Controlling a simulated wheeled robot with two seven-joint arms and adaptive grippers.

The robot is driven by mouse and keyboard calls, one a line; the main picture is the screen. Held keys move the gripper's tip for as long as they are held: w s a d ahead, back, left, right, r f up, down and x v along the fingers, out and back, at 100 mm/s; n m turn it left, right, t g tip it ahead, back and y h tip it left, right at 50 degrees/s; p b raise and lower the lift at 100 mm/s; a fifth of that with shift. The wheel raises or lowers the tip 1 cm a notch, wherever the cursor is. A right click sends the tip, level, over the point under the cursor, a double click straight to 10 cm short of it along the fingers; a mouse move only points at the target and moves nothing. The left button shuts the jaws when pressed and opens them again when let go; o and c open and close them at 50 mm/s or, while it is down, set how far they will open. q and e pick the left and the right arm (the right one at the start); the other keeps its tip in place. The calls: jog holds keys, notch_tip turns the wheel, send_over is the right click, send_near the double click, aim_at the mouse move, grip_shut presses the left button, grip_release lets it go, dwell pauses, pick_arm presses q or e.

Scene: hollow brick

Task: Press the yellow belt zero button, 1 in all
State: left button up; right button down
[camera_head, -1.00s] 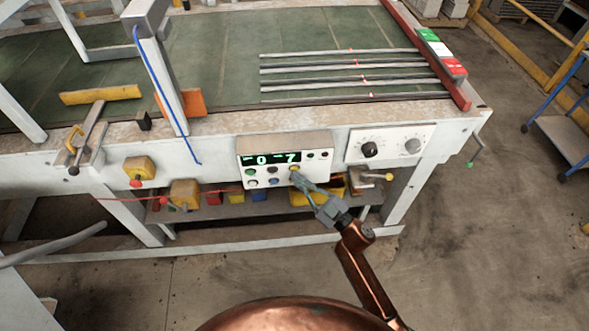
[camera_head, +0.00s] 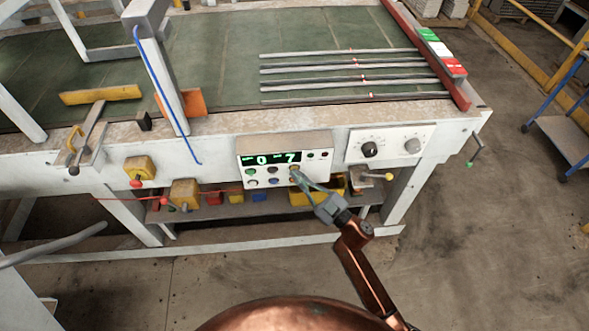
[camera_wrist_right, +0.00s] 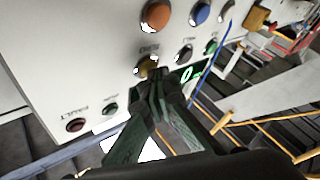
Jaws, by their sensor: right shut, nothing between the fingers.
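The yellow button (camera_head: 293,168) sits on the white control panel (camera_head: 240,172) at the front of the table, below the green-lit display (camera_head: 272,158). It also shows in the wrist view (camera_wrist_right: 147,65), partly covered by my fingertips. My right gripper (camera_head: 297,176) is shut and empty, its tips right at the yellow button. In the wrist view the right fingertips (camera_wrist_right: 152,80) overlap the button's lower edge; I cannot tell whether they touch or press it. My left gripper is not in view.
Other buttons surround the yellow one, including a red-orange button (camera_wrist_right: 156,14) and a blue button (camera_wrist_right: 200,13). A knob panel (camera_head: 391,145) is to the right. Yellow boxes (camera_head: 140,169) with red buttons are to the left. Several rods (camera_head: 340,70) lie on the green belt (camera_head: 222,50).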

dwell(0.6)
jog(key=shift+s+p, duration=0.45)
jog(key=shift+s, duration=0.25)
jog(key=s, duration=0.1)
jog(key=s+p, duration=0.1)
jog(key=s, duration=0.1)
jog(key=s+p, duration=0.1)
jog(key=s, duration=0.1)
jog(key=shift+d, duration=0.25)
dwell(0.6)
